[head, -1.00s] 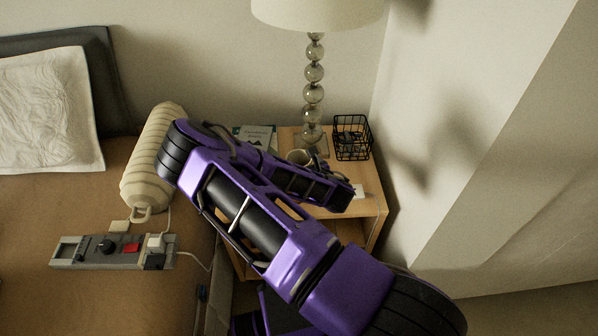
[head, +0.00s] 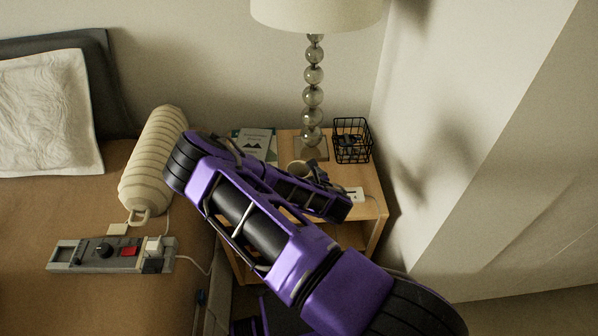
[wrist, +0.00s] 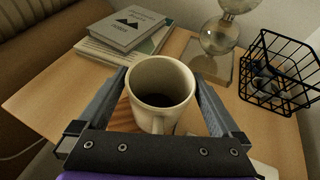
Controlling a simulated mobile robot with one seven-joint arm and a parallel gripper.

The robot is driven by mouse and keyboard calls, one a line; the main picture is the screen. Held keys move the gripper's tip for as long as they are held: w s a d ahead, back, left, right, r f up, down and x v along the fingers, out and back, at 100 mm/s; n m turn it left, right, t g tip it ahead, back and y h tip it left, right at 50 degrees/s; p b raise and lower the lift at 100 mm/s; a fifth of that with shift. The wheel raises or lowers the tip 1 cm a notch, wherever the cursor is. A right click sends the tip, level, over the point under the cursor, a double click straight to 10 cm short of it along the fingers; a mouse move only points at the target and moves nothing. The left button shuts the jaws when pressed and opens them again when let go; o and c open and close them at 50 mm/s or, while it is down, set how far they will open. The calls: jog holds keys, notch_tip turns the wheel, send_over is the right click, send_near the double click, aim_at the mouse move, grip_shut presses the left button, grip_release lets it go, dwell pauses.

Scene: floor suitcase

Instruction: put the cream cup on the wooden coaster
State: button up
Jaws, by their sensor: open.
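The cream cup (wrist: 160,88) stands upright, open end up, between the two fingers of my gripper (wrist: 160,75) in the wrist view. Its handle points toward the gripper's palm. My gripper is open, with a finger on each side of the cup. The wooden coaster (wrist: 121,114), reddish brown and slatted, shows at the cup's lower left and appears to lie partly under it; the cup and gripper hide the rest.
The wooden nightstand (wrist: 40,97) holds stacked books (wrist: 122,32) at the back left, a glass-ball lamp (wrist: 218,38) at the back and a black wire basket (wrist: 278,72) at the right. A white socket block (head: 355,193) lies near the nightstand's right front. A wall stands close on the right.

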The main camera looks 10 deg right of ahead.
jog(key=p+v, duration=0.1)
jog(key=v, duration=1.1)
jog(key=shift+r, duration=0.1)
